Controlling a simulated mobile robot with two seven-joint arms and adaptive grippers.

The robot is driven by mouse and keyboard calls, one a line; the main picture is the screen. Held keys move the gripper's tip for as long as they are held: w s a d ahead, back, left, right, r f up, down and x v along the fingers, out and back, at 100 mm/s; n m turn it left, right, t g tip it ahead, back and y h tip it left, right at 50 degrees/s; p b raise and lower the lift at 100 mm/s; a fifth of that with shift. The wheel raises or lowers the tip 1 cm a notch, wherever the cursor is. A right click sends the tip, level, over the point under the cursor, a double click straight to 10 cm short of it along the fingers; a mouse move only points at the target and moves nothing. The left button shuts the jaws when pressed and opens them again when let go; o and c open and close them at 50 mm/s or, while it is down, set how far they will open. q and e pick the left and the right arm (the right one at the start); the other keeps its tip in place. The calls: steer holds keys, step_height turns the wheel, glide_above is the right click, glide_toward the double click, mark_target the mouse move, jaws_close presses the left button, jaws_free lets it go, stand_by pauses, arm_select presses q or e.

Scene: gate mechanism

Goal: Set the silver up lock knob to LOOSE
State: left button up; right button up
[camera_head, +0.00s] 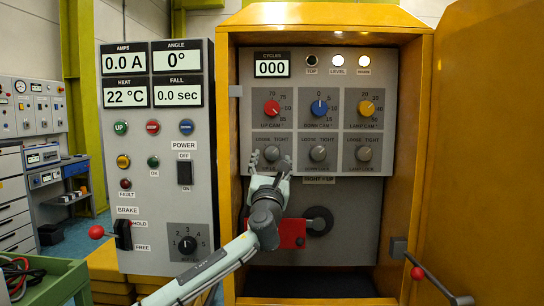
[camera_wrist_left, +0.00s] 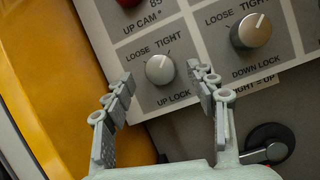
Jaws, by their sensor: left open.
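The silver up lock knob (camera_head: 272,153) is at the left of the bottom row of knobs on the grey panel inside the yellow cabinet. In the left wrist view the up lock knob (camera_wrist_left: 160,69) sits under the words LOOSE and TIGHT, and its mark appears to lean toward TIGHT. My left gripper (camera_head: 270,166) is just below and in front of it. In the left wrist view my left gripper (camera_wrist_left: 165,83) is open, its two fingers to either side of the knob's position, with nothing between them. Contact with the knob is not visible. My right gripper is out of view.
The down lock knob (camera_head: 318,153) is close on the right, with the lamp lock knob (camera_head: 363,154) beyond. The red up cam knob (camera_head: 271,107) is above. A red block (camera_head: 291,234) and a dark round part (camera_head: 319,221) are below. The cabinet door (camera_head: 490,150) stands open.

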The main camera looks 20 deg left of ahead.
mark_target(272, 153)
arm_select(q)
steer(key=shift+x, duration=1.2)
steer(key=c, duration=1.2)
